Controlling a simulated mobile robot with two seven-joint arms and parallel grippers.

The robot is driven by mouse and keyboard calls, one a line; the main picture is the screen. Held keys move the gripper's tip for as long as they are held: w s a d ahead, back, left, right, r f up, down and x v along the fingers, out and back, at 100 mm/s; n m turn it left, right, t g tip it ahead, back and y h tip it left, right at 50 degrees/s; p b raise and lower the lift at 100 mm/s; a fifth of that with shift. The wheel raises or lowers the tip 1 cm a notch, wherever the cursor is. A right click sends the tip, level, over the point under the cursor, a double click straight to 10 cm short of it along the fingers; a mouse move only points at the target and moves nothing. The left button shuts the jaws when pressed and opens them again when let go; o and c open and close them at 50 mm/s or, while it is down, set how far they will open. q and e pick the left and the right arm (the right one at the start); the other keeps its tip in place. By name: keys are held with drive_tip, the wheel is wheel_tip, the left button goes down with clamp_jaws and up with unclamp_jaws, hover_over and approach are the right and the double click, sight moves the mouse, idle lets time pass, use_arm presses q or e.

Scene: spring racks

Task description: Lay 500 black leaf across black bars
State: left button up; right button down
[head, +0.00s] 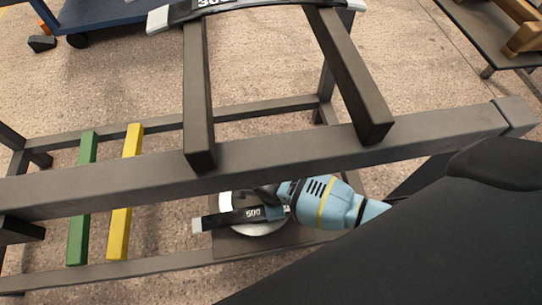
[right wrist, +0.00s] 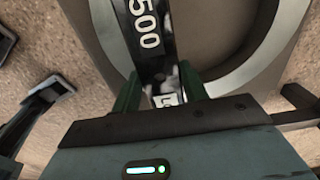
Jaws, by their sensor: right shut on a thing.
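A black leaf marked 500 (head: 232,216) with a pale end is in my right gripper (head: 272,202), below the near beam in the head view. In the right wrist view the leaf (right wrist: 147,40) passes between the two dark green fingers (right wrist: 158,95), which are shut on it. My left gripper is in neither view.
A pale ring (head: 262,229) on a dark square plate (head: 290,238) lies under the held leaf. The grey near beam (head: 270,153) passes above my right gripper. A green bar (head: 80,190) and a yellow bar (head: 126,190) are at left. A blue cart (head: 110,12) stands behind.

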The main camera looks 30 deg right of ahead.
drive_tip(key=shift+w+r, duration=0.2)
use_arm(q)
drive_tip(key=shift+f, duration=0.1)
use_arm(e)
drive_tip(key=shift+a+f, duration=0.1)
drive_tip(key=shift+f, duration=0.5)
drive_tip(key=c, duration=0.8)
unclamp_jaws()
drive_tip(key=shift+s+f, duration=0.1)
drive_tip(key=shift+s, duration=0.05)
drive_tip(key=shift+o, duration=0.2)
drive_tip(key=shift+r, duration=0.4)
use_arm(q)
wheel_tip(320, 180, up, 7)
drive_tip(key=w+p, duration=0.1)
drive_tip(key=p, duration=0.5)
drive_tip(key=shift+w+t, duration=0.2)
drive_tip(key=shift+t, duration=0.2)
use_arm(e)
wheel_tip(320, 180, up, 12)
drive_tip(key=shift+r, duration=0.2)
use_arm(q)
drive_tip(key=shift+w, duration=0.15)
